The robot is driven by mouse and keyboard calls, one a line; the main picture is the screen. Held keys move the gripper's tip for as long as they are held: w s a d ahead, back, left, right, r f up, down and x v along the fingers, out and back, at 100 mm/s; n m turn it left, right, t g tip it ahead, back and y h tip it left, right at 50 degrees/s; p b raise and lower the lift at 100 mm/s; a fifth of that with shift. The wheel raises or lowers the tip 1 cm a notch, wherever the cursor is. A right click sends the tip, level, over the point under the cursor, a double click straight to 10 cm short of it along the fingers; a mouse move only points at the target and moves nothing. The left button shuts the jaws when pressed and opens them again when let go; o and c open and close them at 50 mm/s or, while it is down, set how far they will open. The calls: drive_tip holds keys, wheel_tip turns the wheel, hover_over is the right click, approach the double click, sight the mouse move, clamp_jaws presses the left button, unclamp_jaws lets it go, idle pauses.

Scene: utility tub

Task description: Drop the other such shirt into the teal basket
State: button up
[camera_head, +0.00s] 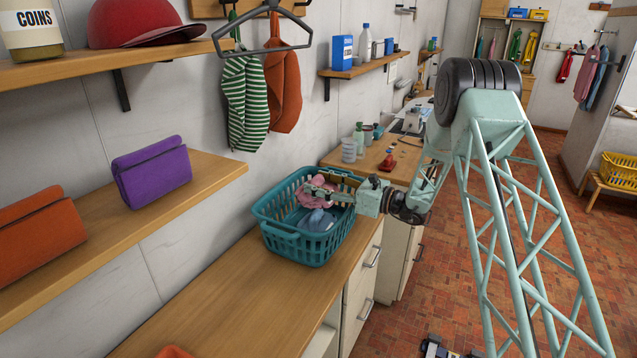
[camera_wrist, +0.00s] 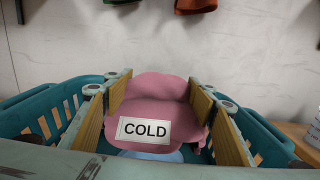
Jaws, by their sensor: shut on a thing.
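The teal basket (camera_head: 278,241) stands on the wooden counter against the wall. My gripper (camera_head: 318,189) is over the basket's opening and shut on a crumpled pink shirt (camera_head: 316,193). In the wrist view the pink shirt (camera_wrist: 160,108) sits between the two yellow-lined fingers and bears a white label reading COLD (camera_wrist: 145,129). A blue-grey cloth (camera_head: 317,220) lies inside the basket below it; a light blue patch of cloth (camera_wrist: 150,156) shows under the pink one in the wrist view. I cannot tell whether the pink shirt touches the cloth below.
The counter (camera_head: 235,295) in front of the basket is mostly clear. A purple folded item (camera_head: 152,171) and an orange one (camera_head: 38,237) lie on the left shelf. A striped green cloth (camera_head: 245,105) hangs above the basket. Bottles and cups stand behind it.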

drive_tip(key=o, duration=1)
drive_tip(key=shift+v, duration=6)
drive_tip(key=shift+r, duration=0.15)
